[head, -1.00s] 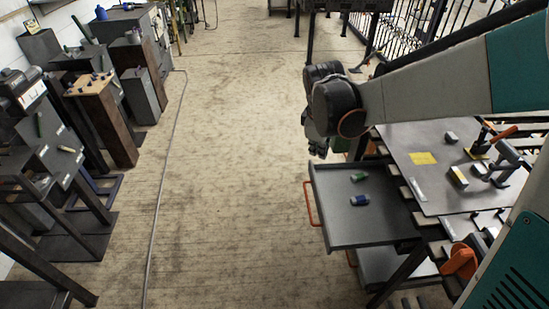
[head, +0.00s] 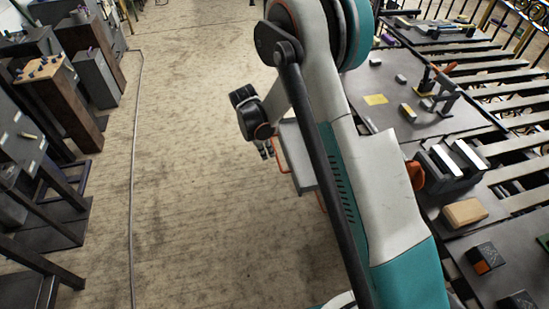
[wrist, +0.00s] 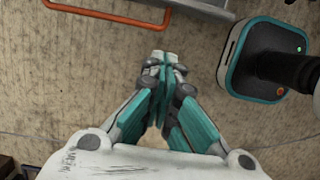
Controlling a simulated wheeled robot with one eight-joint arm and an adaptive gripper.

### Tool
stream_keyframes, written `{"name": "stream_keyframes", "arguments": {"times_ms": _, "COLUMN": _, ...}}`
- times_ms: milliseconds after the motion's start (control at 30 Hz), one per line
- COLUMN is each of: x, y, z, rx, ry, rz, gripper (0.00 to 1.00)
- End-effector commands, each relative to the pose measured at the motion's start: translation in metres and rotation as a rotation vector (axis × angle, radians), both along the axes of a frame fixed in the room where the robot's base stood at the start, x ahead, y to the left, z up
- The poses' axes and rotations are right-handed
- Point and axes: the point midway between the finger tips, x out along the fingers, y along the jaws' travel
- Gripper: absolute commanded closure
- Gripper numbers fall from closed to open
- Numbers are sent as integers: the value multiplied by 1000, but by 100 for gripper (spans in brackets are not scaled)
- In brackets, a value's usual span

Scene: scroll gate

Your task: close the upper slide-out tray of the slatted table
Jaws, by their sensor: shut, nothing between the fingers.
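The slatted table (head: 505,77) stands on the right in the head view. Its upper slide-out tray (head: 298,152) is grey and sticks out to the left; my arm hides most of it. The tray's orange handle (head: 279,158) faces the open floor, and an orange handle also shows at the top left of the wrist view (wrist: 105,13). My gripper (head: 268,153) is just left of that handle, over the floor. In the wrist view my gripper (wrist: 161,62) has its fingers together and empty, apart from the handle in the picture.
A steel plate (head: 388,78) with a yellow note, blocks and clamps lies on the table. A wooden block (head: 464,212) and a vice-like fixture (head: 448,167) are nearer. Cabinets and a wooden-topped stand (head: 45,68) line the left. The floor between is clear.

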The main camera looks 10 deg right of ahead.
Motion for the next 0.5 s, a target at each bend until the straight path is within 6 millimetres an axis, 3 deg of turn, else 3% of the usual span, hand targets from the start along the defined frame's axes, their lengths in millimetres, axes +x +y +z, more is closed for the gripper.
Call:
{"name": "stream_keyframes", "arguments": {"times_ms": 400, "x": 0, "y": -19, "z": -80, "rx": 0, "ry": -2, "rz": -3, "gripper": 100}}
{"name": "stream_keyframes", "arguments": {"times_ms": 500, "x": 0, "y": -30, "z": -88, "rx": 0, "ry": -2, "rz": -6, "gripper": 100}}
